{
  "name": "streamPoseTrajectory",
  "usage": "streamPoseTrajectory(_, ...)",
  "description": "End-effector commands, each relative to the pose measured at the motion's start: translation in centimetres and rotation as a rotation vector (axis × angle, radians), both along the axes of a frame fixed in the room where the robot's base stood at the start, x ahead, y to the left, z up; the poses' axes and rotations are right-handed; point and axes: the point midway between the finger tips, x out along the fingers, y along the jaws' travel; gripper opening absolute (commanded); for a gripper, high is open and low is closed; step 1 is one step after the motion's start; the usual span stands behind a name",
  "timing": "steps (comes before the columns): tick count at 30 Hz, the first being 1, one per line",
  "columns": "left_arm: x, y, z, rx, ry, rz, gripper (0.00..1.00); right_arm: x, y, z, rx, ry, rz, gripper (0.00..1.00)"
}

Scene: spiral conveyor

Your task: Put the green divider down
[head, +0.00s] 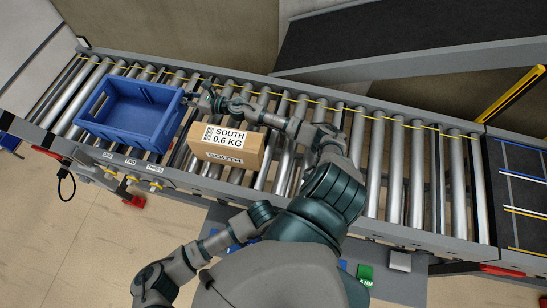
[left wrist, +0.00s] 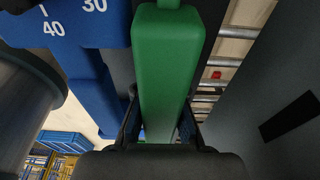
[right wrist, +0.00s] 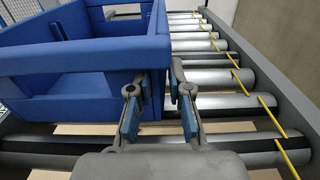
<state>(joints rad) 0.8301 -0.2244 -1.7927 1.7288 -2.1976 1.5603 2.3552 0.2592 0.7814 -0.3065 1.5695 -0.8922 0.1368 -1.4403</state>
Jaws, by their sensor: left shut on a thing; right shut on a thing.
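The green divider (left wrist: 168,75) is a long, rounded green bar in the left wrist view. My left gripper (left wrist: 160,128) is shut on its near end; its far end runs out of the picture. In the head view my left forearm reaches the lower left, and I cannot make out the divider there. My right gripper (head: 205,101) is at the right wall of the blue tote (head: 122,128) on the rollers. In the right wrist view its fingers (right wrist: 158,108) are shut on the tote's corner wall (right wrist: 160,65). The tote looks empty.
A cardboard box (head: 215,148) marked SOUTH 0.6 KG stands on the roller conveyor (head: 400,165), right of the tote. A green block (head: 365,274) with lettering shows below the conveyor. A blue part (left wrist: 90,22) marked 30 and 40 is beside the divider. Rollers to the right are clear.

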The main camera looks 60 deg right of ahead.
Motion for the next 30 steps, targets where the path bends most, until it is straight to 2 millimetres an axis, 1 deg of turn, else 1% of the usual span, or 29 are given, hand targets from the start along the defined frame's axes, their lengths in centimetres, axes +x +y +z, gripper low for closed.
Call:
streamPoseTrajectory(2,0.0,-0.1,0.6,-0.002,0.0,-0.001,0.0,0.0,0.0,-0.3,-0.003,0.004,-0.001,0.0)
streamPoseTrajectory(5,0.0,-0.1,2.2,-0.005,0.0,-0.002,0.0,0.0,0.0,-0.3,-0.003,0.004,0.0,0.0)
streamPoseTrajectory(12,0.0,-0.1,7.3,-0.004,-0.002,-0.002,0.0,-0.1,0.0,-0.3,-0.004,0.004,0.0,0.0)
streamPoseTrajectory(15,0.0,-0.1,8.8,-0.004,0.0,-0.003,0.0,-0.1,0.0,-0.3,-0.004,0.004,-0.001,0.0)
streamPoseTrajectory(18,0.0,0.0,9.7,-0.002,-0.001,-0.001,0.0,-0.1,0.0,-0.3,-0.004,0.004,-0.001,0.0)
streamPoseTrajectory(20,0.0,0.0,9.9,-0.001,0.0,0.0,0.0,-0.1,0.0,-0.3,-0.004,0.004,-0.001,0.0)
streamPoseTrajectory(30,0.0,0.0,9.9,-0.001,0.0,0.0,0.0,-0.1,0.0,-0.3,-0.004,0.004,-0.001,0.0)
